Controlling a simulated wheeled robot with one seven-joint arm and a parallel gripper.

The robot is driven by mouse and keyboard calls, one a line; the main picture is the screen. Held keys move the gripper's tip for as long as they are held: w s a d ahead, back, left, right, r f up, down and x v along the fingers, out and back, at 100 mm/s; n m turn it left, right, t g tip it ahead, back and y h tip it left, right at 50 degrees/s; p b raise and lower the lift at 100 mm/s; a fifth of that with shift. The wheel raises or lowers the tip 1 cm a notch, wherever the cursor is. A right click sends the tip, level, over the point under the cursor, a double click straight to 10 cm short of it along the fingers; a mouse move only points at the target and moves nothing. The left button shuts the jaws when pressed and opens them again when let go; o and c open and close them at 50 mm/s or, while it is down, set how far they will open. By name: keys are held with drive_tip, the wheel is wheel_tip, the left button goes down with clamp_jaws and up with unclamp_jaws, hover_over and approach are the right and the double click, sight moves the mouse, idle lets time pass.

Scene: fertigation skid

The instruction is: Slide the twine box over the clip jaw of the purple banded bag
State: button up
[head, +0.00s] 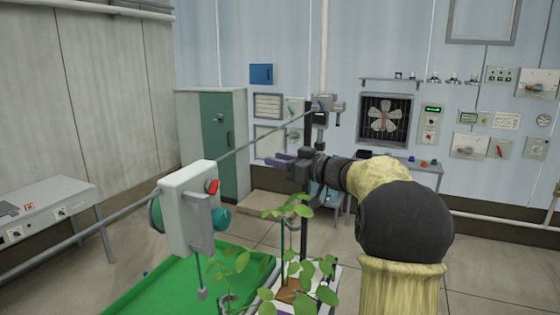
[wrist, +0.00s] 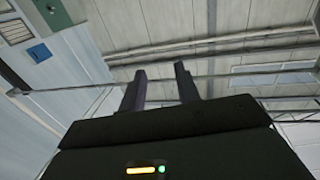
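A white box (head: 188,208) with a red lever and teal discs at its sides hangs on a sloping grey rail in the left foreground; it looks like the twine box. A grey piece hangs on a line below it. A bag (head: 266,308) with a purple patch shows at the bottom, partly cut off and behind leaves; I cannot make out its clip jaw. My gripper (head: 279,160) is right of and beyond the box, apart from it, fingers pointing left. In the wrist view its two fingers (wrist: 160,85) stand apart with nothing between them.
Leafy plants (head: 290,265) rise below my gripper. A green tray (head: 185,285) lies under the box. The sloping rail (head: 95,236) runs up to a grey post bracket (head: 325,103). A side table (head: 45,205) stands left, a green cabinet (head: 215,150) behind.

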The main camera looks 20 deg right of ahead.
drive_tip(key=shift+s+d, duration=0.1)
drive_tip(key=b+v, duration=0.5)
drive_tip(key=v, duration=1.2)
